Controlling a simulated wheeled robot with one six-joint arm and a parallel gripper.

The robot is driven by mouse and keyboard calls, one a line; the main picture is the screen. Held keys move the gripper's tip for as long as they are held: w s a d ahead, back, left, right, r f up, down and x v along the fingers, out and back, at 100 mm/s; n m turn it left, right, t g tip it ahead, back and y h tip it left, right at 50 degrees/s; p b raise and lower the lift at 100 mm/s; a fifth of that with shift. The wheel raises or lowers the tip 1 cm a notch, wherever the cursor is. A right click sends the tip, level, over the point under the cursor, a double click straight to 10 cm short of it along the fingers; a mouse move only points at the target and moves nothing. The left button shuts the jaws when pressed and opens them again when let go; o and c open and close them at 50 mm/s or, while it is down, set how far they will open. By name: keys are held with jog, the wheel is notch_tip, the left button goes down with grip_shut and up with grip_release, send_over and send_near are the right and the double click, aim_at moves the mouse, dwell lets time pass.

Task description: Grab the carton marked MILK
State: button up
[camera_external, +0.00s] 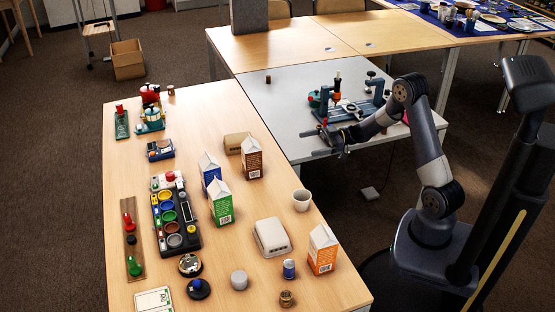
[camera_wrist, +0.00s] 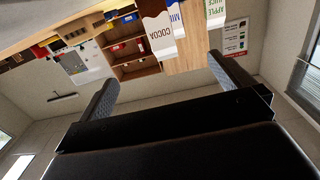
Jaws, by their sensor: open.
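The milk carton is the blue and white one (camera_external: 209,171), standing upright behind the green carton that partly covers it. In the wrist view a carton with blue letters "MI" (camera_wrist: 176,17) shows at the top, cut by the frame edge. The brown carton marked COCOA (camera_wrist: 156,25) is beside it; it also stands upright in the external view (camera_external: 252,160). My gripper (camera_external: 318,143) is open and empty, to the right of the cartons, apart from them. In the wrist view its fingers (camera_wrist: 163,72) are wide apart with nothing between them.
The green apple juice carton (camera_external: 221,205) stands in front of the milk carton. A white cup (camera_external: 302,200), a cream container (camera_external: 271,238) and an orange carton (camera_external: 322,250) stand nearer. A colourful tray (camera_external: 185,241) is at left.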

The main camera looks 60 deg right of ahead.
jog(key=shift+c, duration=0.2)
dwell(0.3)
jog(key=c, duration=0.4)
notch_tip(320, 180, up, 20)
jog(key=m+g+h+p, duration=0.3)
jog(key=m+p, duration=0.8)
jog(key=m, duration=2.4)
send_over(208, 157)
jog(key=s+d, duration=0.3)
jog(key=d, duration=0.2)
jog(key=g+y, duration=0.1)
jog(key=shift+n, duration=0.3)
jog(key=shift+w+a+f+p, duration=0.1)
jog(key=shift+w+a+f, duration=0.6)
jog(key=shift+f, duration=1.7)
jog(key=shift+w+a+f+p, duration=0.15)
jog(key=shift+w+a+f, duration=0.45)
jog(key=shift+f, duration=1.75)
jog(key=shift+w+a+f+p, duration=0.1)
jog(key=shift+w+a+f, duration=0.6)
jog(key=shift+f, duration=1.7)
